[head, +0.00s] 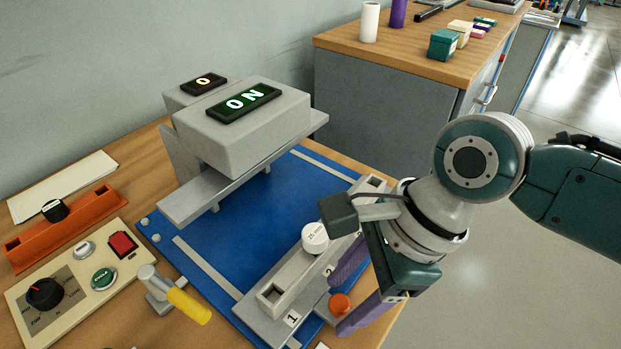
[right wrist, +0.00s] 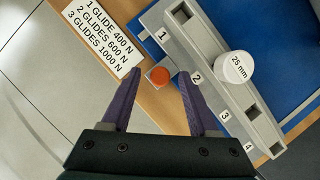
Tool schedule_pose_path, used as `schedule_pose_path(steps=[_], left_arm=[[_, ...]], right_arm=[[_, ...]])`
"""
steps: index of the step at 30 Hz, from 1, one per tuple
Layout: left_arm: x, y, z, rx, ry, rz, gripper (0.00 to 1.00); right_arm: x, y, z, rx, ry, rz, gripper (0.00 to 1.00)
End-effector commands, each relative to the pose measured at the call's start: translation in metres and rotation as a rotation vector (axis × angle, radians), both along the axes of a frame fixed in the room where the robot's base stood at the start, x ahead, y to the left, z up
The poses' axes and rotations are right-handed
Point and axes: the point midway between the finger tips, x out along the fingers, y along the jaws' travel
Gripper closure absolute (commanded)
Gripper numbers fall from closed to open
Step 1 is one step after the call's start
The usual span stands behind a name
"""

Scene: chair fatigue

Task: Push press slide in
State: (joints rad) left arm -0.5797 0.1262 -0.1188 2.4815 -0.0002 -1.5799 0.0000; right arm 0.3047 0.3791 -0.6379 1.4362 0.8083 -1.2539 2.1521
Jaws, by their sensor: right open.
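The press (head: 245,130) is a grey block with a lit green ON display (head: 244,103), standing over a blue base plate (head: 215,240). A grey slide rail (head: 290,265) with numbered positions lies along the plate's near right side. A white cylinder marked 25 mm (head: 315,238) sits on it and also shows in the right wrist view (right wrist: 237,67). An orange knob (head: 339,304) is beside the rail, also in the right wrist view (right wrist: 158,76). My right gripper (head: 346,288) is open, its purple fingers on either side of the knob; contact cannot be told. My left gripper is out of view.
A control panel (head: 70,290) with a dial and buttons lies at the left, beside a yellow-handled lever (head: 188,305) and an orange holder (head: 62,228). A label sign (right wrist: 103,40) gives glide forces. A wooden-topped cabinet (head: 395,60) stands behind; open floor is at the right.

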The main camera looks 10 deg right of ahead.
Motion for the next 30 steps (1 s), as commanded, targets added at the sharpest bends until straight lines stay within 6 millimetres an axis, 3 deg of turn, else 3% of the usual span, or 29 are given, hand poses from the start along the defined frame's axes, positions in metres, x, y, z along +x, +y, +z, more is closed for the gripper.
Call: schedule_pose_path(steps=[7,23,30], left_arm=[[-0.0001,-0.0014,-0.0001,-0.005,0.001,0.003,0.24],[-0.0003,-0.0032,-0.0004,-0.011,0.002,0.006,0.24],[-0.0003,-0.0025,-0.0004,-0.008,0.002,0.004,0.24]], right_arm=[[0.0002,0.0004,-0.0003,0.0,0.0,0.001,0.4],[0.0,0.0003,-0.0002,0.0,0.0,0.001,1.0],[0.0,0.0002,-0.0002,0.0,0.0,0.001,1.0]])
